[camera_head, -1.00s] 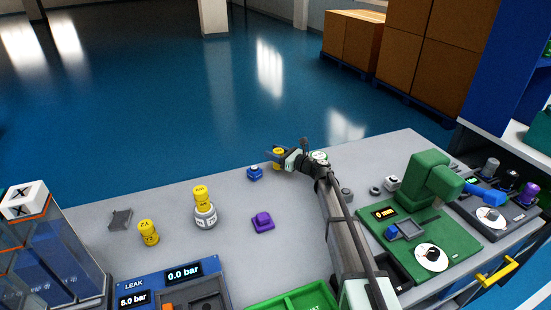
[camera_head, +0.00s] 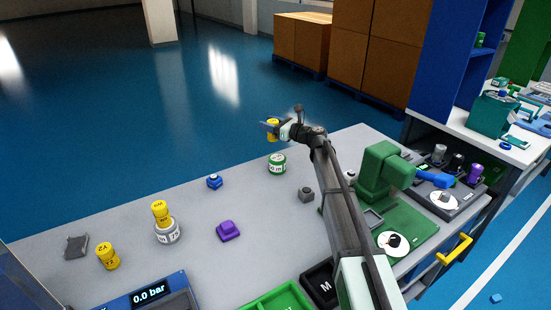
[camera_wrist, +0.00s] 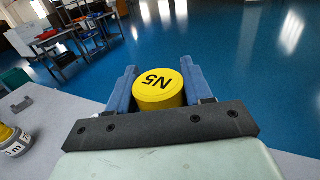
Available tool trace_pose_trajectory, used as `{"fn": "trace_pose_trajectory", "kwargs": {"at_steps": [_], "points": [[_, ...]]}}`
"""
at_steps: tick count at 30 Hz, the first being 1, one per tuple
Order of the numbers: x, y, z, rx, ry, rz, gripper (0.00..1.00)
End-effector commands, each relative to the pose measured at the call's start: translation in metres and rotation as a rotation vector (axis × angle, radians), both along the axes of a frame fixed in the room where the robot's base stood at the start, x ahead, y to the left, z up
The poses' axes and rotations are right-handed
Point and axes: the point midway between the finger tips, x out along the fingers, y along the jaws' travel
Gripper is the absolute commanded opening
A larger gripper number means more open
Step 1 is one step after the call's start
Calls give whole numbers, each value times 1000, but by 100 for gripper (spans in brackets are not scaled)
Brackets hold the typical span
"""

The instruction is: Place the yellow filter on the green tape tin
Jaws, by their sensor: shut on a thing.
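My gripper (camera_head: 270,127) is shut on a yellow filter (camera_wrist: 158,92) marked N5, which sits between the two blue fingers in the wrist view. In the head view the held filter (camera_head: 272,134) is partly hidden by the fingers. It is up above the far edge of the table. The green tape tin (camera_head: 277,164), a white and green cylinder, stands on the table below the gripper in the picture, clear of the filter. Its top looks bare.
Another yellow filter (camera_head: 160,210) stands on a grey-white tin (camera_head: 167,234). A blue part (camera_head: 214,181), a purple part (camera_head: 229,231) and a grey block (camera_head: 306,194) lie around. A green machine (camera_head: 382,175) stands right of my arm.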

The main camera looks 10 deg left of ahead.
Motion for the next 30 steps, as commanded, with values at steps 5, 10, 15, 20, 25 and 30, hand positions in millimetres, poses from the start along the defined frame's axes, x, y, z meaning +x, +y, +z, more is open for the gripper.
{"fn": "trace_pose_trajectory", "kwargs": {"at_steps": [5, 10, 15, 20, 25, 30], "points": [[18, -26, 20, 1, -1, 13, 18], [10, -21, 21, 0, 0, 88, 18], [0, -18, 19, 0, 0, 139, 18], [-3, -17, 6, 0, 1, 152, 18], [-3, -17, -21, -1, 1, 151, 18], [-3, -17, -42, 1, 0, 151, 18]]}}
